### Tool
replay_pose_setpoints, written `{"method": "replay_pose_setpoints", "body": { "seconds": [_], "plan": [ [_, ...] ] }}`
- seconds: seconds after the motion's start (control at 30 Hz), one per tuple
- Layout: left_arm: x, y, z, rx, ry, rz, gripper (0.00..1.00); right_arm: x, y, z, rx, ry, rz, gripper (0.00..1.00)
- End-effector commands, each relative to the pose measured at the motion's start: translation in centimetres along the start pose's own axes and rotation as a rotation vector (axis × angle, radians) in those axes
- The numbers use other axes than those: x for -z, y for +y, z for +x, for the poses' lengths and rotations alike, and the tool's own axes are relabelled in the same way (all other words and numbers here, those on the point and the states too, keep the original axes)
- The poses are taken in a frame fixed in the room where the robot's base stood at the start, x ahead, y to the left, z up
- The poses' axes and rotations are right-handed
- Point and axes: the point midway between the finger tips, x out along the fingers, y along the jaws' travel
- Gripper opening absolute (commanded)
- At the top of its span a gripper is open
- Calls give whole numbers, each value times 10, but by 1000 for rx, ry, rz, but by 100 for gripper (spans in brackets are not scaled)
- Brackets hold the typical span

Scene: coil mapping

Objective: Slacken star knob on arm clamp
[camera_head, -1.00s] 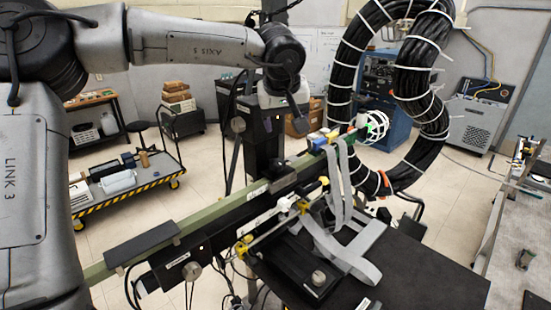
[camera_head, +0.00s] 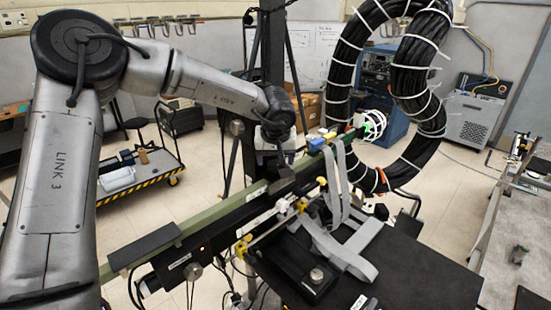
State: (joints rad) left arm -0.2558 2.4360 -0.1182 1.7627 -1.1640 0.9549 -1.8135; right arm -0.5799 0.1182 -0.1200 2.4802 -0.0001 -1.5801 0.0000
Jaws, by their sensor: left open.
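My left gripper (camera_head: 284,168) hangs below my wrist, just above the green rail of the long beam (camera_head: 215,212). It is small and partly hidden, and I see nothing held in it. Yellow-and-white clamp fittings (camera_head: 286,206) sit on the beam just right of and below the gripper. Round metal knobs show on a dark plate (camera_head: 316,274), on the beam's side (camera_head: 193,271) and on the upright behind (camera_head: 237,127). I cannot tell which is the star knob. My right gripper is not in view.
A large black cable coil (camera_head: 343,85) with white ties stands behind the beam's right end. Grey straps (camera_head: 335,245) drape over the beam and the black table (camera_head: 430,275). A cart (camera_head: 145,185) stands on the floor at left.

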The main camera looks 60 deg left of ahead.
Motion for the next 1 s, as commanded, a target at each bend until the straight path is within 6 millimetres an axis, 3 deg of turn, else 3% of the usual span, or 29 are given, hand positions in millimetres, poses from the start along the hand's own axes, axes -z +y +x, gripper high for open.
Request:
{"method": "replay_pose_setpoints", "body": {
  "seconds": [0.2, 0.6, 1.0],
  "plan": [
    [0, 0, 16, 0, 0, 1, 70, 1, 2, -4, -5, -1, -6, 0],
    [0, 0, 20, -1, 0, 0, 70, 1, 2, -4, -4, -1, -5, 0],
    [0, 0, 20, -1, 0, 0, 32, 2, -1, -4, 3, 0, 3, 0]
  ]
}}
